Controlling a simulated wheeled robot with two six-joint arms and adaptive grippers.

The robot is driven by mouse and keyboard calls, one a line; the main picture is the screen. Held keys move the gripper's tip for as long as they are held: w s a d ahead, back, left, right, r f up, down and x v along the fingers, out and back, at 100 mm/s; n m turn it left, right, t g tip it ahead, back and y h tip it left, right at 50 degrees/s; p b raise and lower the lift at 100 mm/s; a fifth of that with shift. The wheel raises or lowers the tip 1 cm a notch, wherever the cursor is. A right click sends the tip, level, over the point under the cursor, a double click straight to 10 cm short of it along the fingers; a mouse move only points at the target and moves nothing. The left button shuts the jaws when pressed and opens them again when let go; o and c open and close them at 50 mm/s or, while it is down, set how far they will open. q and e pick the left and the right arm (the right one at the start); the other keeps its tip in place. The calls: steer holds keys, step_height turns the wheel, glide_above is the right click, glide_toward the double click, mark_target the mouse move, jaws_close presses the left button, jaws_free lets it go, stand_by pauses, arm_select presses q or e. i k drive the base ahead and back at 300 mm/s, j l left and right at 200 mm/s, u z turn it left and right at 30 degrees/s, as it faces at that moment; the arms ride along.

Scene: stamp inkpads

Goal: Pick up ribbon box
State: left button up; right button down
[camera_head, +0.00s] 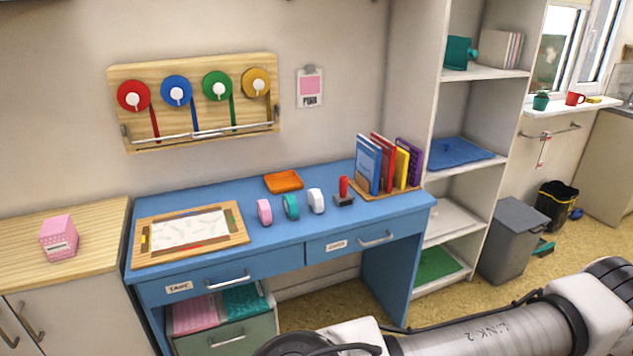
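A small pink box (59,238) with a white label stands on the light wood top of the cabinet at the far left. It looks like the ribbon box, but its label is too small to read. Nothing touches it. One of my arms crosses the lower right of the view, with dark and pale links. Neither of my grippers shows in this view.
The blue desk (310,231) holds a framed wooden tray (240,221), an orange dish (283,181), tape rolls, a red-handled stamp (343,188) and books. A wooden wall rack (195,76) carries coloured ribbon spools. The wood cabinet top (100,225) is clear around the pink box.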

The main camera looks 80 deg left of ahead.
mark_target(58, 236)
steer(key=u, duration=4.15)
